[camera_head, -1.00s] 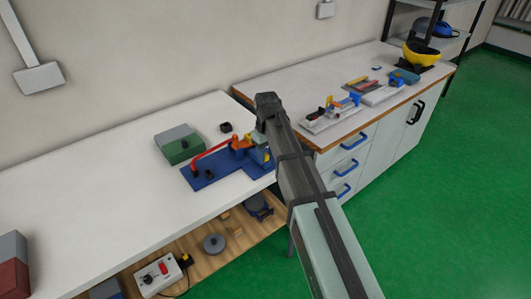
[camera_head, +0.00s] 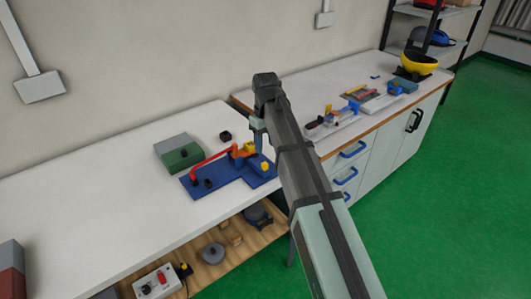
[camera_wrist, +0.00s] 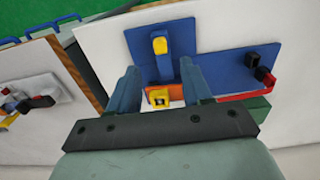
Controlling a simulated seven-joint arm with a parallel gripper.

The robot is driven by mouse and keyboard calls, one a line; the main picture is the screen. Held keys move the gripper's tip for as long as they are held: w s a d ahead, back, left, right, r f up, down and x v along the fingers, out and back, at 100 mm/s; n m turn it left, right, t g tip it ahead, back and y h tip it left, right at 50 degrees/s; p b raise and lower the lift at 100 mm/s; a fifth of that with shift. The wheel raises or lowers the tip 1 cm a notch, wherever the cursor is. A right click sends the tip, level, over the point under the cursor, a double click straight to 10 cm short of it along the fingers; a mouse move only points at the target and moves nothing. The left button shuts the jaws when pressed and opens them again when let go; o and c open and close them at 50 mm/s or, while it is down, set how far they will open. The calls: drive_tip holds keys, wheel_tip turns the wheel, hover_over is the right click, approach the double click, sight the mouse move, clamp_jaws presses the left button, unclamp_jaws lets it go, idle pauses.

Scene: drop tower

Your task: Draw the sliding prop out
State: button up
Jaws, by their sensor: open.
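A blue baseplate (camera_head: 228,178) lies on the white bench, with a red bar (camera_head: 210,158) running along it to an orange block (camera_head: 243,150). A yellow upright piece (camera_head: 265,167) stands on the plate near its right end; I cannot tell for sure which part is the sliding prop. In the wrist view the yellow piece (camera_wrist: 160,45) stands beyond my fingertips, and the orange block with its yellow part (camera_wrist: 159,98) shows between the fingers. My gripper (camera_wrist: 160,68) is open, with nothing held, above the plate. In the head view its fingers (camera_head: 257,132) are partly hidden by my arm.

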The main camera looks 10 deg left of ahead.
drive_tip(key=shift+r, duration=2.4)
drive_tip(key=s+d+f+m, duration=0.2)
drive_tip(key=d+f, duration=0.5)
drive_tip(key=f, duration=0.3)
drive_tip(key=s+d+f+m, duration=0.2)
drive_tip(key=d+f, duration=0.4)
drive_tip(key=f, duration=0.4)
drive_tip(key=s+d+f+m, duration=0.3)
drive_tip(key=s+d+f, duration=0.4)
drive_tip(key=f, duration=0.3)
drive_tip(key=s+d+f+m, duration=0.2)
drive_tip(key=s+d+f, duration=0.5)
drive_tip(key=f, duration=0.3)
drive_tip(key=s+f+g, duration=0.3)
drive_tip(key=s+f, duration=0.6)
drive_tip(key=s, duration=0.5)
drive_tip(key=s+f+g, duration=0.3)
drive_tip(key=s+f, duration=0.6)
drive_tip(key=s, duration=0.5)
drive_tip(key=shift+s+a+f+g, duration=0.15)
drive_tip(key=shift+s+f+g, duration=0.2)
drive_tip(key=shift+s+g, duration=0.05)
